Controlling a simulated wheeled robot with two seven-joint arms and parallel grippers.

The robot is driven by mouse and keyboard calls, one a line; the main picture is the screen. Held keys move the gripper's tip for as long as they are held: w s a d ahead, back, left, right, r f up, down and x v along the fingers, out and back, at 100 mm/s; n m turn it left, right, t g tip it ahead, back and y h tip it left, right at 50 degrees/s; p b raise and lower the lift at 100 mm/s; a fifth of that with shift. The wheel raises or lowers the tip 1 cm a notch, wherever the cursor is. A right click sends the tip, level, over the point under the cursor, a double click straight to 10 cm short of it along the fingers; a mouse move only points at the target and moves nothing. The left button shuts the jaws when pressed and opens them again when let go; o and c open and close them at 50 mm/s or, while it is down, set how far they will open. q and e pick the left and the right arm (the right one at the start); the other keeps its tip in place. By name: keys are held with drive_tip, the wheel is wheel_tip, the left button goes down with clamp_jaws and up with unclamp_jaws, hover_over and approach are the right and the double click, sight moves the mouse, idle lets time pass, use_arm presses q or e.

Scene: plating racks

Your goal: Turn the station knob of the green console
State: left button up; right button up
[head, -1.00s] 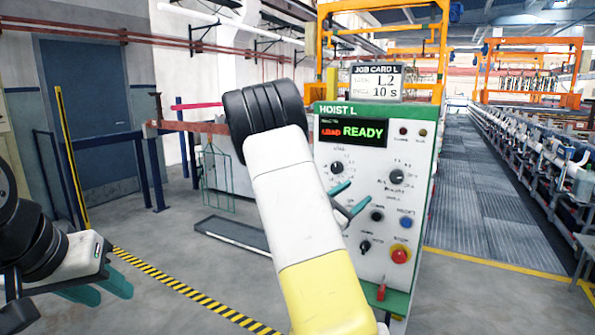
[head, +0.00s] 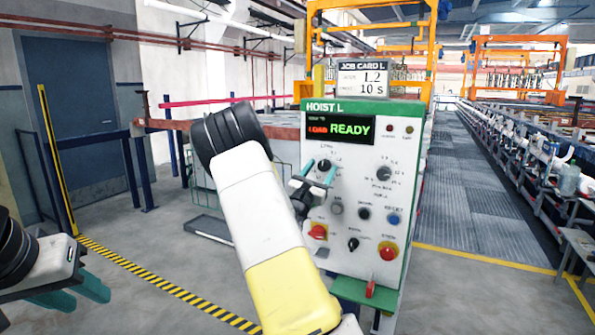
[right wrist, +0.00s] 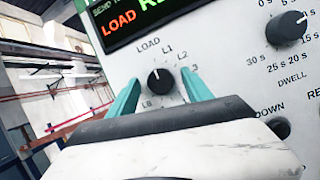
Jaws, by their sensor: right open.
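The green-framed HOIST L console (head: 395,270) stands in front of me. Its station knob (head: 324,165) is small, black and round, at the upper left of the panel. In the right wrist view the knob (right wrist: 160,82) has its white mark toward LOAD. My right gripper (head: 318,173) is open, with one teal finger on each side of the knob; I cannot tell whether they touch it. My left gripper (head: 88,297) is open and empty, low at the left, away from the console. The display (head: 340,130) reads LOAD READY.
The dwell knob (head: 385,173) sits right of the station knob. Lower are a blue button (head: 393,219), more small controls and a red emergency button (head: 388,251). A job card (head: 362,81) stands on top, showing 1.2 and 10 s.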

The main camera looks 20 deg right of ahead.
clamp_jaws()
